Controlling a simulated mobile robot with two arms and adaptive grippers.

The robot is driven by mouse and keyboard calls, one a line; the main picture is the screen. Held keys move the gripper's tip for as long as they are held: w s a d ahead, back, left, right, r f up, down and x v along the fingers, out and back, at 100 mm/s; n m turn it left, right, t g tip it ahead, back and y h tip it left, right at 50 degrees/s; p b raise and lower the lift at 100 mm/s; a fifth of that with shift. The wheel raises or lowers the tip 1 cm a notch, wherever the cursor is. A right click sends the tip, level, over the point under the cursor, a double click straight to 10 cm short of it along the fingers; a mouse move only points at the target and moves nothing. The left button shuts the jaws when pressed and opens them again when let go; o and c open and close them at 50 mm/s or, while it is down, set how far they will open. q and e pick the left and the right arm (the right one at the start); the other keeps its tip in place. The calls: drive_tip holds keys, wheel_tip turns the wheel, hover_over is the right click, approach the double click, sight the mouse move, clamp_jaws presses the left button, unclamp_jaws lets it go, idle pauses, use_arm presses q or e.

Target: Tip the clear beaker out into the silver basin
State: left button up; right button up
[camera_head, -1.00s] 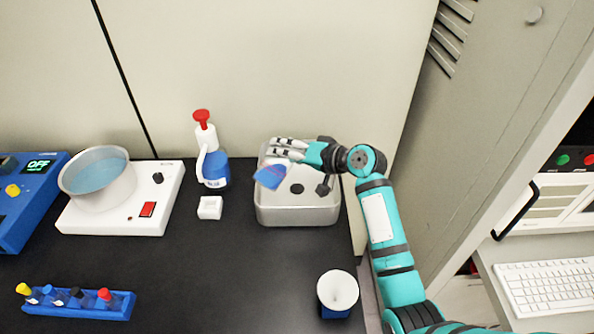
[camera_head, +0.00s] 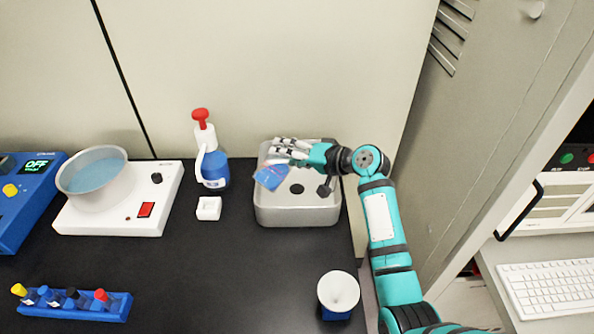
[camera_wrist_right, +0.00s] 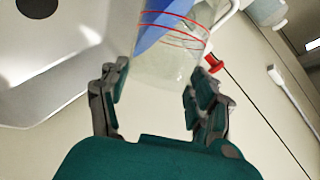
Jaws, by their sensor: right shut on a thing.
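The silver basin (camera_head: 300,213) stands on the black bench near its right end, with a dark round drain in its floor. It also shows at the left of the right wrist view (camera_wrist_right: 60,75). My right gripper (camera_head: 285,150) is over the basin's back left part, shut on the clear beaker (camera_head: 271,177). In the right wrist view the beaker (camera_wrist_right: 165,65), with red ring marks and blue liquid, sits between the fingers (camera_wrist_right: 157,98). The beaker is tilted and the blue liquid lies slanted inside it. I cannot tell whether any is running out. My left gripper is not in view.
A spray bottle with a red top (camera_head: 213,165) and a small white dish (camera_head: 209,208) stand left of the basin. A hotplate (camera_head: 120,220) carries a pan of blue liquid (camera_head: 94,180). A white funnel (camera_head: 338,291) stands in front; a blue rack (camera_head: 85,309) lies front left.

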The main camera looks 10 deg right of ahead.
drive_tip(key=shift+w+d+f+m+b, duration=0.1)
drive_tip(key=shift+f+m+b, duration=0.15)
drive_tip(key=shift+m+b, duration=0.1)
drive_tip(key=shift+w+d+r+m+y, duration=0.1)
drive_tip(key=shift+d+m+y, duration=0.1)
drive_tip(key=shift+m+y, duration=0.4)
idle(0.9)
drive_tip(key=shift+w+d+f+m+y+b, duration=0.4)
drive_tip(key=shift+w+d+f+m+b, duration=0.15)
drive_tip(key=shift+d+f+m, duration=0.15)
idle(1.0)
drive_tip(key=shift+d+m, duration=0.15)
drive_tip(key=shift+m, duration=0.2)
idle(0.6)
drive_tip(key=shift+w+d+m+g+y+p, duration=0.25)
drive_tip(key=shift+m+g+y+p, duration=0.1)
drive_tip(key=shift+m+y, duration=0.3)
idle(0.9)
